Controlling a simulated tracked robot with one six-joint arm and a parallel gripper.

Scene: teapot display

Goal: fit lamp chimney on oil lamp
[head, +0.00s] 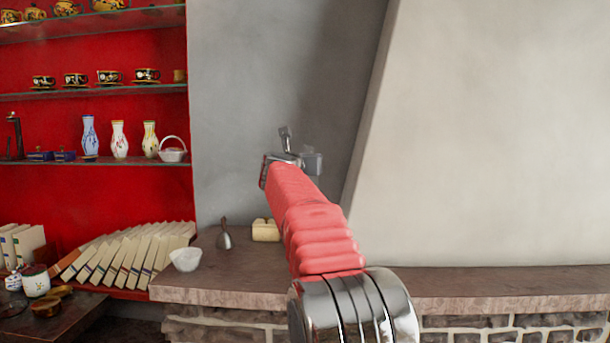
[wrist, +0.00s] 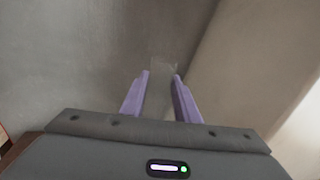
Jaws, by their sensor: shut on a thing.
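My gripper (wrist: 161,76) shows two purple fingers in the wrist view, set a little apart. They are shut on a faint, see-through thing (wrist: 162,70), which looks like the glass lamp chimney; its outline is hard to make out. In the head view my gripper (head: 295,158) is raised above the stone ledge, in front of the grey wall, and mostly hidden by my red arm. A small dark metal vessel with a narrow neck (head: 224,238) stands on the ledge, below and left of my gripper. It may be the oil lamp, but I cannot tell for sure.
The stone ledge (head: 460,280) also bears a cream block (head: 266,230) and a white bowl (head: 186,259). Right of my arm the ledge looks clear. A slanted pale chimney breast (head: 500,130) rises behind. Shelves with vases (head: 119,140) and cups stand at left, above leaning books (head: 125,255).

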